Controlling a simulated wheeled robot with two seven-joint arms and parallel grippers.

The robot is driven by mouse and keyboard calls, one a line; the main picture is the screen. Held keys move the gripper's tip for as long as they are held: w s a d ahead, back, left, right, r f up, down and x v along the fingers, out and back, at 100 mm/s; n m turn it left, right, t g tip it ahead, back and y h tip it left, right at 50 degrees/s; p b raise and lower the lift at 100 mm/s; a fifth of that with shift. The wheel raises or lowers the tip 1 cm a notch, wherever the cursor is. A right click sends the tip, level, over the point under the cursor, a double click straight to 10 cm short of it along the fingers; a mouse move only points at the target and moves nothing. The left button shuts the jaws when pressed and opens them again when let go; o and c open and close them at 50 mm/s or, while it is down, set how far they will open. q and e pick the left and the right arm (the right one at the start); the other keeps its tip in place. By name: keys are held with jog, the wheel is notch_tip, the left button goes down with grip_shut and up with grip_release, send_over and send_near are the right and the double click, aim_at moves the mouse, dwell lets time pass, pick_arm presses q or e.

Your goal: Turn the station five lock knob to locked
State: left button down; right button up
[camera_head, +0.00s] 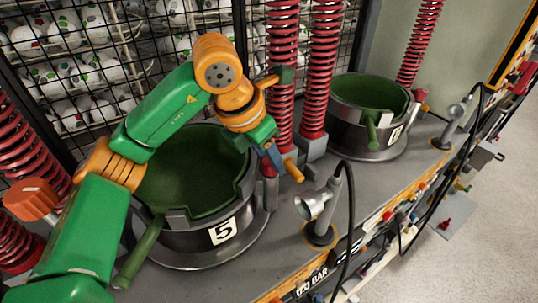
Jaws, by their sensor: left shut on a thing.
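The station five press pot (190,235) is a dark, round chamber with a green inside and a white "5" plate (223,231) on its front. My left arm reaches over it from the left. My left gripper (279,163) points down at the pot's right rim and is shut on a small part there, which looks like the lock knob. The fingers mostly hide the knob, so its turn position cannot be told. A grey post with a red part (270,186) shows just below the fingers. My right gripper is not in view.
The station six pot (368,117) stands behind to the right, with a red knob (420,95) at its right side. A grey lamp-like nozzle (316,204) with a black cable stands right of pot five. Red springs (323,70) rise behind.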

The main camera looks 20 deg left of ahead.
pick_arm(q)
jog(key=m, duration=0.2)
jog(key=m+h+p, duration=0.1)
jog(key=shift+w+r+m+g, duration=0.1)
jog(key=shift+r+m+g, duration=0.1)
jog(key=shift+m+g, duration=0.2)
jog(key=m+g+h+p, duration=0.1)
jog(key=m+p, duration=0.1)
jog(key=m, duration=0.1)
jog(key=shift+w+a+r+m, duration=0.1)
jog(key=shift+m, duration=0.2)
jog(key=m+g+p, duration=0.2)
jog(key=m+p, duration=0.2)
jog(key=m, duration=0.1)
jog(key=shift+w, duration=0.1)
jog(key=shift+m+g+p, duration=0.9)
jog(key=shift+m+p, duration=0.35)
jog(key=shift+m, duration=1.15)
jog(key=shift+f, duration=0.2)
jog(key=c, duration=0.7)
grip_release()
jog(key=shift+c, duration=0.2)
